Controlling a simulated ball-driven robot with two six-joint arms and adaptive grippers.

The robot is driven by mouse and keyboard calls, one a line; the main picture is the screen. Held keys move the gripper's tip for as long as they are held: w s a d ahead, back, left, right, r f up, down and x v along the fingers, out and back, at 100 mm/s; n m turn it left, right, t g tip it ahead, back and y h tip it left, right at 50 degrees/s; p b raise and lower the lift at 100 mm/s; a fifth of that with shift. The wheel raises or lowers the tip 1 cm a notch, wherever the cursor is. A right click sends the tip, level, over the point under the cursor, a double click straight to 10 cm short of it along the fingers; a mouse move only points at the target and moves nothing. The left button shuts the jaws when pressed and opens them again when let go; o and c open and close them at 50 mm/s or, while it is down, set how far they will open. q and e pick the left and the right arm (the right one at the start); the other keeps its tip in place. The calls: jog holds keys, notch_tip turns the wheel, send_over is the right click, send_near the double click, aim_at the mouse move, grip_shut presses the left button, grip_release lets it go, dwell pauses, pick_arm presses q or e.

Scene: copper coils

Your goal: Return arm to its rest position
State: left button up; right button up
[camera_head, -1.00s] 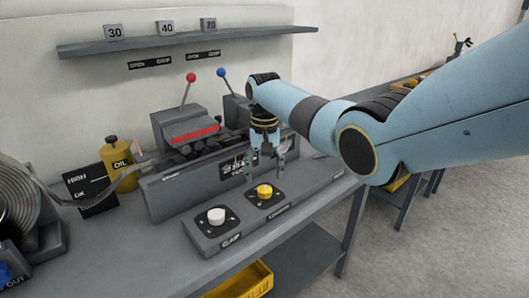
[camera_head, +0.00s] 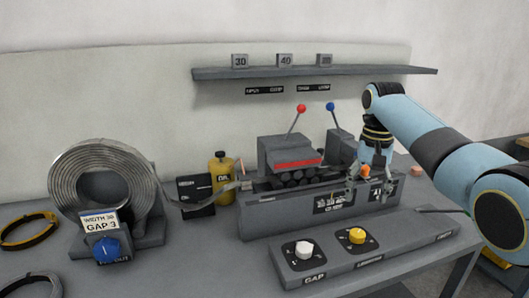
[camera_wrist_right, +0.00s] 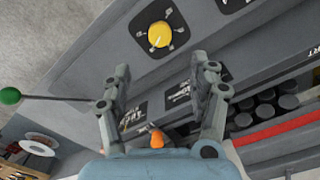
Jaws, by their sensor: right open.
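My right arm comes in from the right in the head view. Its gripper (camera_head: 369,190) hangs pointing down in front of the machine's (camera_head: 270,221) front panel, above and behind the yellow knob (camera_head: 357,236). The fingers are spread with nothing between the tips. In the right wrist view the open gripper (camera_wrist_right: 160,65) also shows, with the yellow knob (camera_wrist_right: 159,34) beyond the tips and apart from them. A small orange piece (camera_wrist_right: 157,138) shows between the finger bases. My left gripper is out of view.
A white knob (camera_head: 304,250) sits on the control console. A metal coil (camera_head: 100,185) stands left, near a yellow oil can (camera_head: 222,166). Red (camera_head: 301,108) and blue (camera_head: 330,106) levers rise behind. A shelf (camera_head: 400,71) runs above. A green-ball rod (camera_wrist_right: 10,96) shows in the wrist view.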

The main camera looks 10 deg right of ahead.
jog(key=shift+n+t+h, duration=0.3)
jog(key=shift+n, duration=0.5)
jog(key=s+f, duration=0.2)
jog(key=s+a+f, duration=0.1)
jog(key=s+f, duration=0.3)
jog(key=shift+a, duration=0.4)
jog(key=s+a+f+n+t, duration=0.1)
jog(key=s+a+n, duration=0.1)
jog(key=s, duration=0.8)
jog(key=s+a+f+n+t, duration=0.1)
jog(key=s+a+n, duration=0.15)
jog(key=s, duration=0.65)
jog(key=s+a+r+t, duration=0.15)
jog(key=s+r, duration=0.35)
jog(key=s, duration=0.5)
jog(key=s+d+f+g+b, duration=0.15)
jog(key=f+b, duration=0.25)
jog(key=f, duration=1.5)
jog(key=s+f+b, duration=0.2)
jog(key=f+b, duration=0.3)
jog(key=f, duration=1.3)
jog(key=s+d+f+g+b, duration=0.1)
jog(key=s+f+b, duration=0.4)
jog(key=s+f, duration=1.2)
notch_tip(320, 180, down, 3)
jog(key=shift+r+g, duration=0.2)
jog(key=shift+g, duration=0.1)
